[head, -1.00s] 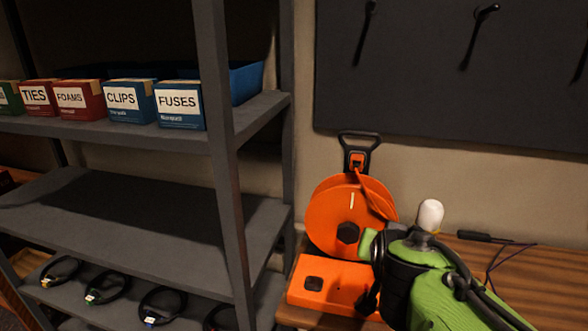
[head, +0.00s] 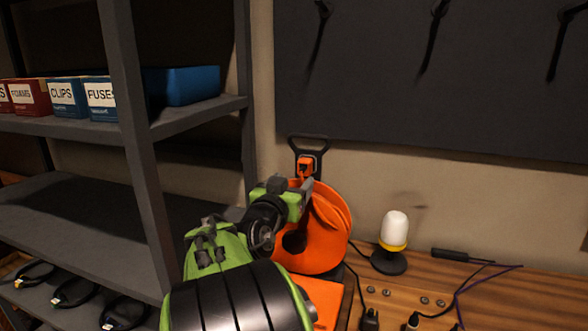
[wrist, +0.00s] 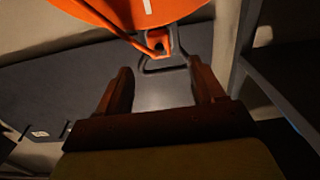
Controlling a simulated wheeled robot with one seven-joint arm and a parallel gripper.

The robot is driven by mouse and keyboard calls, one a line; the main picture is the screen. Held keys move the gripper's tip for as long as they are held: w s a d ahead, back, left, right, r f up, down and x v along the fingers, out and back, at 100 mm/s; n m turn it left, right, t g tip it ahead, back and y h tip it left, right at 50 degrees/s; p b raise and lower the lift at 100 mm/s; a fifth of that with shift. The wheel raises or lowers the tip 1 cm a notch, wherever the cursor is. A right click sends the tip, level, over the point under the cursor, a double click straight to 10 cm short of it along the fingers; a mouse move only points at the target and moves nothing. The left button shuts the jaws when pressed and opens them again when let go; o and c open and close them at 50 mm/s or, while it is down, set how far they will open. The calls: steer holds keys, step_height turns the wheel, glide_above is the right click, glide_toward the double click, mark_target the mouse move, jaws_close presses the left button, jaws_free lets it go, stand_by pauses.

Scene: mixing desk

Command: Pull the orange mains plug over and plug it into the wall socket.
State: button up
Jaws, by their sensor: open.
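The orange mains plug (head: 306,167) appears to be the small orange block at the black handle of the orange reel (head: 330,232). It also shows in the wrist view (wrist: 157,40), beyond the fingers. My gripper (head: 308,188) is at the reel's upper left, just below the plug in the picture. In the wrist view its two dark fingers (wrist: 160,80) stand apart with nothing between them. I cannot tell the exact gap to the plug. I cannot make out the wall socket with certainty; a small pale plate (wrist: 38,132) shows at the lower left of the wrist view.
A grey shelf rack (head: 140,150) with labelled boxes stands close on the left. A white-topped lamp (head: 394,230), black plugs (head: 370,318) and loose cables lie on the wooden desk (head: 540,295) at the right. A dark panel with hooks (head: 400,70) hangs on the wall.

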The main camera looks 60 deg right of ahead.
mark_target(303, 170)
steer(key=d, duration=0.3)
steer(key=w+d, duration=0.1)
steer(key=d, duration=0.2)
steer(key=d+p, duration=0.1)
steer(key=d, duration=0.2)
steer(key=shift+w, duration=0.15)
steer(key=shift+b, duration=0.5)
stand_by(0.9)
steer(key=shift+c, duration=0.5)
jaws_close()
steer(key=shift+a, duration=0.1)
steer(key=shift+a+f, duration=0.1)
steer(key=shift+s+a+b, duration=0.15)
steer(key=shift+a+b, duration=0.35)
steer(key=shift+a, duration=0.45)
steer(key=shift+s+a+b, duration=0.2)
steer(key=shift+a+b, duration=0.3)
steer(key=shift+a, duration=0.45)
steer(key=shift+s+a+b, duration=0.15)
steer(key=shift+a+b, duration=0.35)
steer(key=shift+a, duration=0.45)
